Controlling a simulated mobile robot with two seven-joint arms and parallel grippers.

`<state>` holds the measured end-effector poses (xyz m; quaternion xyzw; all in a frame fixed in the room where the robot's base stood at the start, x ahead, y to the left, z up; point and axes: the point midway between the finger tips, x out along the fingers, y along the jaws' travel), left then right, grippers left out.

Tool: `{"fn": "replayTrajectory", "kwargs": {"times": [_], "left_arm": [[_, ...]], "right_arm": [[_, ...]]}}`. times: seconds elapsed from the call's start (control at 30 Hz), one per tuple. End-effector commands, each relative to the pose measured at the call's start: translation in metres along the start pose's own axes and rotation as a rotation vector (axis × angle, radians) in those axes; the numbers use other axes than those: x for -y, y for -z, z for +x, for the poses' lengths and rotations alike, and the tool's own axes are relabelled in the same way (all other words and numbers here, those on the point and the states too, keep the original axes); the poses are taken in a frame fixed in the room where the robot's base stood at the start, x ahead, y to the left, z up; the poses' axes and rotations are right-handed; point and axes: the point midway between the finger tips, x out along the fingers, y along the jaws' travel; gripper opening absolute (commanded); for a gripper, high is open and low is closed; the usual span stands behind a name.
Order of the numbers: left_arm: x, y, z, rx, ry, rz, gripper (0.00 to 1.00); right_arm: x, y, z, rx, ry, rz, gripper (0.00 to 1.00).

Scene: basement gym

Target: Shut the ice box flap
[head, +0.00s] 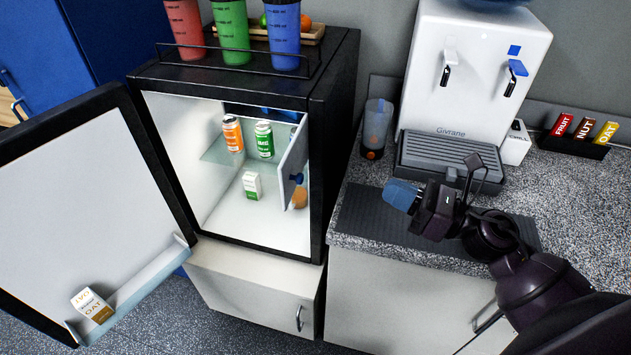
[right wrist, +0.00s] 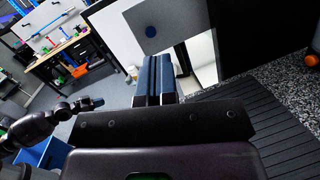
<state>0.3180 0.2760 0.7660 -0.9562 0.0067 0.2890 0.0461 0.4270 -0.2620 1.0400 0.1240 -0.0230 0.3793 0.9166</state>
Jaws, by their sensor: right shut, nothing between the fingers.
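The ice box flap (head: 292,165) is a pale panel with a blue knob, inside the open fridge (head: 335,130). It stands swung outward at the right of the upper compartment, edge toward me. In the right wrist view the flap (right wrist: 175,15) and its round knob (right wrist: 151,31) show just beyond the fingertips. My right gripper (head: 387,194) is shut and empty, over the counter to the right of the fridge and apart from the flap. Its blue fingers (right wrist: 153,65) lie together. My left gripper (right wrist: 95,102) shows small in the right wrist view; its jaws are unclear.
The fridge door (head: 90,185) is wide open to the left, with an oat carton (head: 91,304) in its shelf. Cans and a small carton (head: 252,185) are inside. Shaker cups stand on top.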

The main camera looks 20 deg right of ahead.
Motion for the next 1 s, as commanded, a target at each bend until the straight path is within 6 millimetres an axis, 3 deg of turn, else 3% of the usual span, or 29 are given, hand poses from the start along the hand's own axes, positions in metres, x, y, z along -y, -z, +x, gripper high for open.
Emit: {"fn": "replayTrajectory", "kwargs": {"times": [0.13,0.37,1.0], "left_arm": [[0.000,0.002,0.001,-0.004,-0.001,0.001,0.00],[0.000,0.005,0.000,-0.008,0.000,0.001,0.00],[0.004,0.031,-0.016,-0.022,0.004,-0.001,0.00]], "right_arm": [[-0.005,0.012,-0.001,-0.103,-0.102,-0.150,0.00],[-0.007,0.017,0.004,-0.142,-0.145,-0.207,0.00],[-0.021,0.031,0.106,-0.138,-0.143,-0.201,0.00]]}}
